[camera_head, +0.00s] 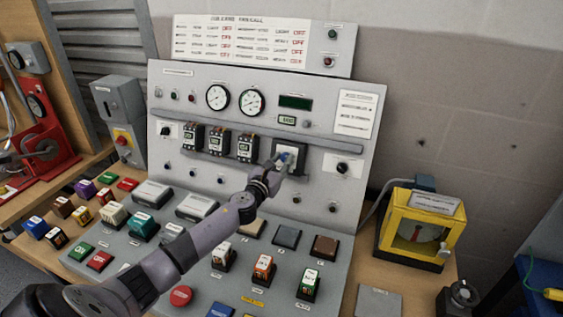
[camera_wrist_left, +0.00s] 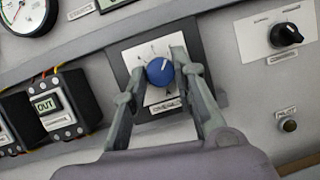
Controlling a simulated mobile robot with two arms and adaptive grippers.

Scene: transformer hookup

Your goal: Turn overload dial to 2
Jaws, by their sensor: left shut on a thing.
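The overload dial is a blue round knob with a white pointer line on a white square plate. It shows in the left wrist view (camera_wrist_left: 160,72) and in the head view (camera_head: 286,158), partly covered there by my gripper. The pointer line tilts up and to the right; the scale marks are too small to read. My left gripper (camera_wrist_left: 157,68) is shut on the knob, one finger on each side. In the head view the left gripper (camera_head: 281,164) reaches the panel from below left. My right gripper is not in view.
Three breaker modules (camera_head: 218,144) sit left of the dial. A black rotary knob (camera_head: 342,167) is to its right, with a pilot button (camera_wrist_left: 289,125) below it. Buttons and blocks cover the sloped desk. A yellow box (camera_head: 419,226) stands at the right.

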